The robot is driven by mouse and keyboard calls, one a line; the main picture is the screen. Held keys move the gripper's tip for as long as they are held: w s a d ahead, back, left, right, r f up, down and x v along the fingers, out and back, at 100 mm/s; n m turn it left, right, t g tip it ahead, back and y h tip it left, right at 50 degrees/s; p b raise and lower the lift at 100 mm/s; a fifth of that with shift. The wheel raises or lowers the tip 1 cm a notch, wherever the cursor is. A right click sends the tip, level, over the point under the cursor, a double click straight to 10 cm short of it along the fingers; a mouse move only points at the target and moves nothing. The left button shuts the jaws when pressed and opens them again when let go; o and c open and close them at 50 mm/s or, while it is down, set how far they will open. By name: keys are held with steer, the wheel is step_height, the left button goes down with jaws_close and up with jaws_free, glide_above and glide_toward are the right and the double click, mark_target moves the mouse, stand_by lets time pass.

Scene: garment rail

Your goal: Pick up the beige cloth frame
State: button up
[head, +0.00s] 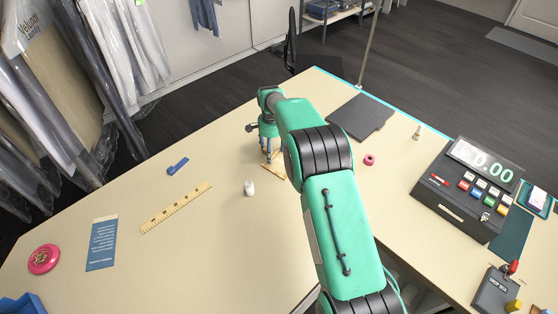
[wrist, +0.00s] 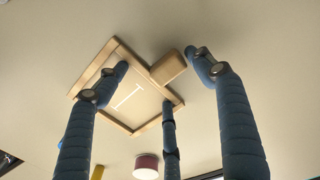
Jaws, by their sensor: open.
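The beige cloth frame (wrist: 148,88) is a flat, light wooden border around beige cloth with a thin white mark. It lies on the table below my gripper (wrist: 165,78). A wooden block-like piece (wrist: 168,68) lies at its upper right side; I cannot tell whether it is joined to the frame. My gripper's blue fingers are spread open and empty, with two of them partly covering the frame in the wrist view. In the head view my gripper (head: 268,158) points down over the frame (head: 273,173), which is mostly hidden behind the fingers and arm.
A ruler (head: 176,207), blue clip-like item (head: 178,166) and blue card (head: 102,243) lie farther left.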

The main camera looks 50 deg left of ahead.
steer(key=shift+c, duration=0.5)
steer(key=c, duration=0.8)
steer(key=shift+r, duration=0.2)
steer(key=shift+r, duration=1.35)
steer(key=shift+d+r, duration=0.1)
steer(key=shift+r, duration=0.2)
steer(key=shift+s+d+r+b, duration=0.1)
steer(key=shift+s+d+r, duration=0.15)
steer(key=shift+s+d, duration=1.6)
steer(key=shift+s+d+r+b, duration=0.2)
steer(key=shift+s+d, duration=0.8)
steer(key=shift+d, duration=1.6)
steer(key=shift+s+d+r+b, duration=0.1)
steer(key=shift+s+d+r, duration=0.15)
steer(key=shift+s+d, duration=1.6)
steer(key=shift+w+d, duration=0.35)
steer(key=shift+w, duration=0.1)
